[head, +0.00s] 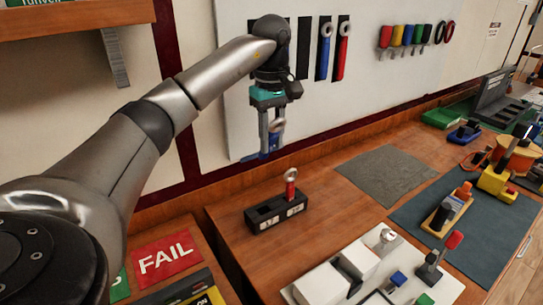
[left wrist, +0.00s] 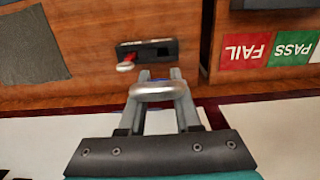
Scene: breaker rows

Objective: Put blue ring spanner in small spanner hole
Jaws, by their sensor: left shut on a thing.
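My left gripper (head: 269,147) is shut on the blue ring spanner (head: 262,155), near the wall and above the back of the bench. The spanner's silver ring end shows between the fingers in the left wrist view (left wrist: 157,91); its blue handle is mostly hidden there. The black spanner holder (head: 262,224) stands on the bench below and in front of the gripper, apart from it. A red spanner (head: 291,190) stands in its right hole, ring up; the left hole looks empty. The holder's labels are too small to read. My right gripper is not in view.
More blue (head: 324,55) and red (head: 342,55) spanners hang on the wall panel. A grey mat (head: 388,175) lies right of the holder. A white breaker board (head: 440,291) is at the front. A red FAIL sign (head: 165,257) lies at the left.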

